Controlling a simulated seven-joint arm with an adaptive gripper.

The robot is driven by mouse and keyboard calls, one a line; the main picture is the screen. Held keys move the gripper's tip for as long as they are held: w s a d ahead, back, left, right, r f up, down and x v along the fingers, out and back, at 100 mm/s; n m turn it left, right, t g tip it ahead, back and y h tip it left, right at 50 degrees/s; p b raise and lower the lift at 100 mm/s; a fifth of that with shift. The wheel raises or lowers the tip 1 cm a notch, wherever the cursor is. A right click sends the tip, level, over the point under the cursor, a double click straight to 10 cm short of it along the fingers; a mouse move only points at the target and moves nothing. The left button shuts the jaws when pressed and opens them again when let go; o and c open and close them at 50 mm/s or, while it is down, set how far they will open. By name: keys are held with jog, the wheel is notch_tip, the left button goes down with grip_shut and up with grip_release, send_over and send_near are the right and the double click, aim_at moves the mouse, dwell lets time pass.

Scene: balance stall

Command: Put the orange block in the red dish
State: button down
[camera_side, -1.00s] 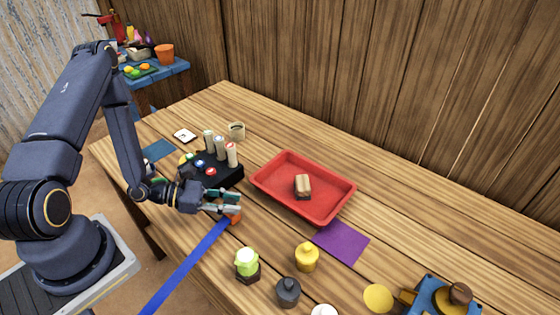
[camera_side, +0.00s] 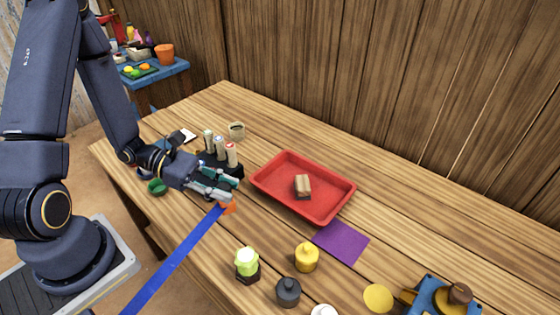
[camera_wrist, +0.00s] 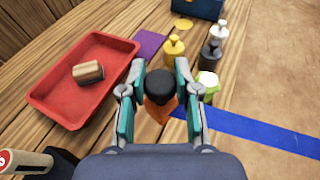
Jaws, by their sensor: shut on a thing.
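The orange block (camera_side: 229,208) is at my fingertips, left of the red dish in the side view. In the wrist view the orange block (camera_wrist: 157,112) is between the fingers, below a dark round top. My gripper (camera_wrist: 160,98) is shut on it; the gripper also shows in the side view (camera_side: 223,201). The red dish (camera_side: 261,184) is a shallow tray holding a tan and dark block (camera_side: 303,186). The dish also shows in the wrist view (camera_wrist: 108,47). I cannot tell the exact height of the orange block above the table.
A blue strip (camera_side: 175,260) runs from near the orange block toward the front. Pale cylinders (camera_side: 231,155) stand behind the gripper. A lime-topped piece (camera_side: 246,262), a yellow weight (camera_side: 306,256) and a dark weight (camera_side: 288,291) stand in front. A purple square (camera_side: 341,243) lies beside the dish.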

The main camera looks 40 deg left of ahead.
jog(key=s+a+f+m+g, duration=0.1)
jog(key=s+m+g, duration=1.1)
jog(key=s+g, duration=0.25)
jog(key=s+a+m+g+y, duration=0.2)
jog(key=a+m+g+y, duration=0.1)
jog(key=a+m+y, duration=0.6)
jog(key=s+a+m+g+y, duration=0.2)
jog(key=a+m+g+y, duration=0.3)
jog(key=a, duration=0.6)
jog(key=w+a+r+m+t+y, duration=0.3)
jog(key=a+m+t+y, duration=0.2)
jog(key=a+y, duration=0.15)
jog(key=w+a+r+m+t+y, duration=0.3)
jog(key=a+m+t+y, duration=0.25)
jog(key=a, duration=0.25)
jog(key=shift+g, duration=0.3)
jog(key=shift+w+a+f, duration=1.55)
jog(key=shift+a+f, duration=0.25)
jog(key=shift+f, duration=0.4)
jog(key=shift+w+a+f, duration=1.6)
jog(key=shift+a+f, duration=0.25)
jog(key=shift+f, duration=0.4)
jog(key=shift+w+a+f, duration=1.55)
jog(key=shift+a+f, duration=0.25)
jog(key=shift+f, duration=0.4)
jog(key=shift+f, duration=0.1)
